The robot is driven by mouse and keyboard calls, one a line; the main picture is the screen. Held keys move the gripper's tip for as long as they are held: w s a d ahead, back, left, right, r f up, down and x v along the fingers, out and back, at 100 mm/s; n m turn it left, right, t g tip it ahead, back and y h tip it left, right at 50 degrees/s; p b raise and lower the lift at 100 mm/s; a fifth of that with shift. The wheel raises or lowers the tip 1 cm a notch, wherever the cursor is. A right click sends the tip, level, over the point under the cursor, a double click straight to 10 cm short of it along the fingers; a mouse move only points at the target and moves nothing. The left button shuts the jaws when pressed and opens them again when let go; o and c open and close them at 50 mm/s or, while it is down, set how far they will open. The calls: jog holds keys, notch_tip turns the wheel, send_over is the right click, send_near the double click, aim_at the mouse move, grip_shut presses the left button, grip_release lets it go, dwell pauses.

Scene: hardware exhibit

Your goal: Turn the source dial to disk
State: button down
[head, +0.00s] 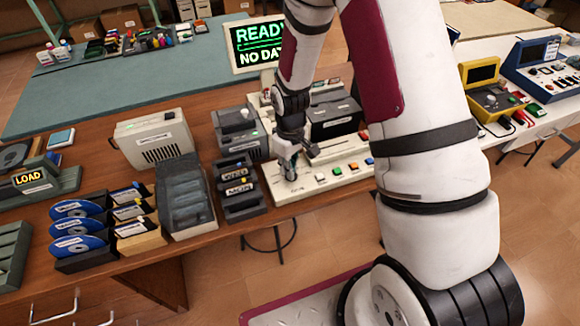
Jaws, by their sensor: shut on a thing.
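My gripper (287,166) points down over the left end of the cream console (300,191), next to a row of coloured buttons. It is shut on the source dial there. The dial is mostly hidden by my fingers, so its pointer and setting cannot be read.
Dark drive units (239,130) and a small stacked rack (238,188) stand just left of the console. A dark-topped box (335,121) stands close on the right. Blue disks (72,209) and a beige box (157,139) lie farther left.

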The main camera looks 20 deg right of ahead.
jog(key=m, duration=0.4)
jog(key=shift+m, duration=0.3)
jog(key=m, duration=0.4)
jog(key=shift+d+m, duration=0.15)
jog(key=shift+m, duration=0.15)
jog(key=c, duration=1.6)
grip_release()
jog(key=shift+r, duration=0.1)
notch_tip(320, 180, up, 12)
